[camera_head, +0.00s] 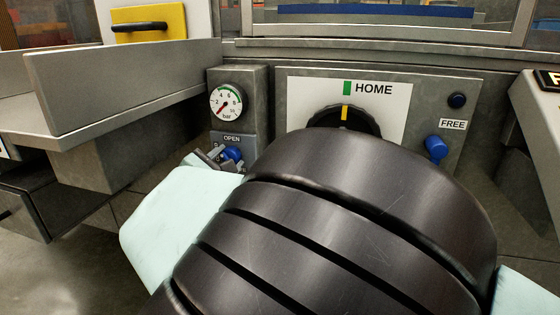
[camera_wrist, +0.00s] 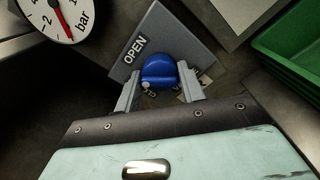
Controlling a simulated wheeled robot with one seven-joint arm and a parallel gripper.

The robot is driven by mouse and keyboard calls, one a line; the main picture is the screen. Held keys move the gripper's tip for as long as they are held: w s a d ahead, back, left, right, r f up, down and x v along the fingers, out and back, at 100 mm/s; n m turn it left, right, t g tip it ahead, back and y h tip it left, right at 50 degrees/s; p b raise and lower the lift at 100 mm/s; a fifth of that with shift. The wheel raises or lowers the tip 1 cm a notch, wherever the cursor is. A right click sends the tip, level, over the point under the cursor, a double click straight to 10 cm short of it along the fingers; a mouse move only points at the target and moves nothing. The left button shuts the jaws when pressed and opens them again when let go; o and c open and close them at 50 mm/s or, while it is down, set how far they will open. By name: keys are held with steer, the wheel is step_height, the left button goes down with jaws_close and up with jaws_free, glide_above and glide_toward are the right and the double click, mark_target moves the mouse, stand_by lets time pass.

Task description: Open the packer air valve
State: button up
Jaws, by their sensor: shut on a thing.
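The air valve is a blue knob (camera_head: 232,153) on a small grey panel under an OPEN label (camera_head: 231,139), below the pressure gauge. In the wrist view the blue knob (camera_wrist: 160,72) sits between my two grey fingers, beside the OPEN lettering (camera_wrist: 135,49). My gripper (camera_wrist: 159,82) is shut on the knob, one finger on each side. In the head view my gripper (camera_head: 221,157) shows only partly, because my dark arm link covers much of the view. A second label below the knob is mostly hidden by the knob and fingers. The gauge (camera_head: 226,102) has a red needle pointing low-left.
To the right is a HOME dial (camera_head: 344,113) with a yellow mark lined up with a green mark. A blue lever (camera_head: 435,148) by a FREE label and a dark button (camera_head: 457,100) are further right. A grey metal ledge (camera_head: 120,85) juts out at left. A green bin (camera_wrist: 290,45) shows in the wrist view.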

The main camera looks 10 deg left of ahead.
steer(key=m+b, duration=0.2)
steer(key=m, duration=0.1)
steer(key=m+b, duration=0.1)
steer(key=shift+f+b, duration=0.25)
steer(key=shift+b, duration=0.1)
steer(key=shift+r+m+b, duration=0.1)
steer(key=shift+m+b, duration=1.3)
steer(key=shift+m, duration=0.4)
steer(key=shift+r, duration=0.1)
steer(key=o, duration=1)
